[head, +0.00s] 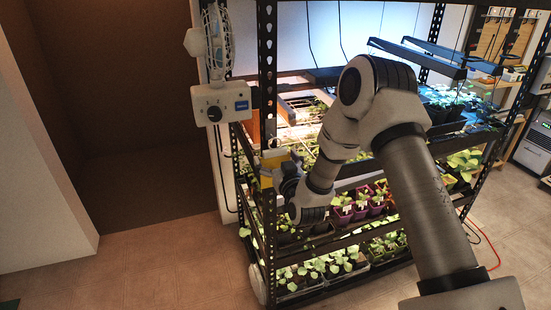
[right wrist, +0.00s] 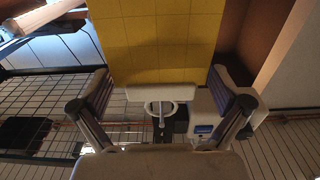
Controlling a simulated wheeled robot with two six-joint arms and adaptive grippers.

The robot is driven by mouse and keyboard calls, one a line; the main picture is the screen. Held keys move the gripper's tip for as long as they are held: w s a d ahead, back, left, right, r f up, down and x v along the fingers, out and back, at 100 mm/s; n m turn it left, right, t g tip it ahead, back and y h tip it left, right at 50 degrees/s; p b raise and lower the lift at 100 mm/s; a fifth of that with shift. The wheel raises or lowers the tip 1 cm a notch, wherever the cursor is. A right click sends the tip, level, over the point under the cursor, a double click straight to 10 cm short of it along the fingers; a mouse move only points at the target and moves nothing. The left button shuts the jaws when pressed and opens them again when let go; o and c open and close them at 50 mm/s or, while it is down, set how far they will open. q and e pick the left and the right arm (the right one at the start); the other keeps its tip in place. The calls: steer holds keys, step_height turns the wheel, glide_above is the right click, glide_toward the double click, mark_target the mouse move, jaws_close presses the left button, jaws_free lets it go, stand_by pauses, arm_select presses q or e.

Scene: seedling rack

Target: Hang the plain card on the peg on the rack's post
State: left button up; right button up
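The yellow card (right wrist: 158,42), faintly ruled in squares, fills the top middle of the right wrist view; a small yellow part (head: 272,160) shows beside the rack's post (head: 266,70) in the head view. The card has a white bar (right wrist: 160,90) at one edge and a white ring (right wrist: 162,107) beyond it. A thin grey peg-like rod (right wrist: 162,122) shows at the ring; I cannot tell whether it passes through. My right gripper (head: 283,176) is at the post, its fingers open on either side of the bar, with gaps. My left gripper is out of view.
A white control box (head: 222,103) and a fan (head: 217,40) are mounted near the post, close to my right gripper. The rack's shelves hold trays of seedlings (head: 345,262) under lamps. Open floor (head: 150,260) lies left of the rack.

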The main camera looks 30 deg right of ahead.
steer(key=v, duration=1.2)
steer(key=s+a+f+n+g+y, duration=0.1)
steer(key=s+a+f+g+y, duration=0.2)
steer(key=f, duration=0.5)
steer(key=s+a+f+n+g, duration=0.25)
steer(key=s+a+f, duration=0.2)
steer(key=f, duration=0.35)
steer(key=s+a+f+n+g+y, duration=0.1)
steer(key=s+a+f+g+y, duration=0.2)
steer(key=f, duration=0.5)
steer(key=s+f+m+g, duration=0.1)
steer(key=s+f+g, duration=0.2)
steer(key=s, duration=0.5)
steer(key=s+a+f+m+g+h, duration=0.1)
steer(key=s+f+g, duration=0.2)
steer(key=s+g, duration=0.3)
steer(key=s, duration=0.3)
steer(key=shift+s+f+h, duration=0.3)
steer(key=shift+f, duration=0.1)
steer(key=shift+a, duration=0.1)
